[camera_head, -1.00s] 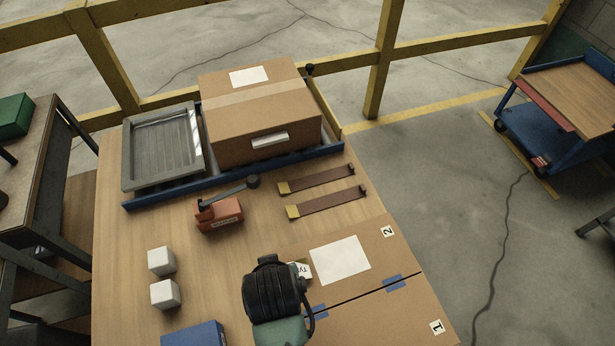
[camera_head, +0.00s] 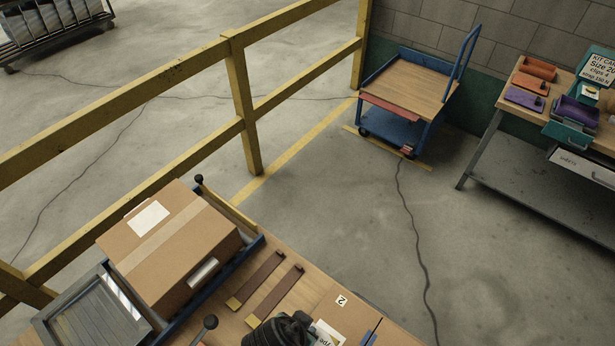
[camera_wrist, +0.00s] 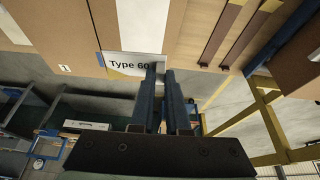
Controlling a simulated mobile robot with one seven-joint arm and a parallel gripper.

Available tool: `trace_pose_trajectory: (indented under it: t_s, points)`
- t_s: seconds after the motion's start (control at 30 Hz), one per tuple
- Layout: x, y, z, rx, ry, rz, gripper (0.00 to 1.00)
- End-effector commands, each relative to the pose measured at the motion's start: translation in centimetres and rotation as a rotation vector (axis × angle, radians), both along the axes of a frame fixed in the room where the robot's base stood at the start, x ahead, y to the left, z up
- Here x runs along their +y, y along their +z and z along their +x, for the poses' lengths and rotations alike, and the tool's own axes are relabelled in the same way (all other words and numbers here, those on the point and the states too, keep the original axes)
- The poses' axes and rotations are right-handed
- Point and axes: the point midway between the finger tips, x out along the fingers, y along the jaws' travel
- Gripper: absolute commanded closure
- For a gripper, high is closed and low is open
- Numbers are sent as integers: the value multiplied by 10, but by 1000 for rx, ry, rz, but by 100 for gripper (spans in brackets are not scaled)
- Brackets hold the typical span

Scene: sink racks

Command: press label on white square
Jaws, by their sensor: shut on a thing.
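My gripper (camera_wrist: 162,72) is shut on a white label (camera_wrist: 130,64) printed "Type 60", with a yellow part along its lower edge. The label extends to the left of the fingertips in the wrist view, over brown cardboard (camera_wrist: 130,25). In the head view, my dark gripper (camera_head: 280,331) is at the bottom edge, with the printed label (camera_head: 328,334) beside it. The cardboard marked "2" (camera_head: 341,300) lies just beyond. Another white patch (camera_wrist: 12,28) shows at the wrist view's upper left. Whether the label touches the cardboard cannot be told.
A closed carton (camera_head: 170,255) with a white sheet on top stands at the left beside a grey slatted crate (camera_head: 95,312). Two brown straps (camera_head: 264,285) lie on the table. A yellow railing (camera_head: 240,100), blue cart (camera_head: 408,90) and workbench (camera_head: 520,175) stand beyond open floor.

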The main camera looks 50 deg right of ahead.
Motion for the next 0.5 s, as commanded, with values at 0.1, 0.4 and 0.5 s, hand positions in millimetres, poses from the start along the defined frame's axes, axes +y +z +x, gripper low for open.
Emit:
trace_pose_trajectory:
  t_s: [0.1,0.4,0.5]
  points:
    - [-4,1,-4,0,-40,0,100]
    - [-4,-20,-4,-1,-41,0,100]
    - [-4,-32,-4,0,-40,0,100]
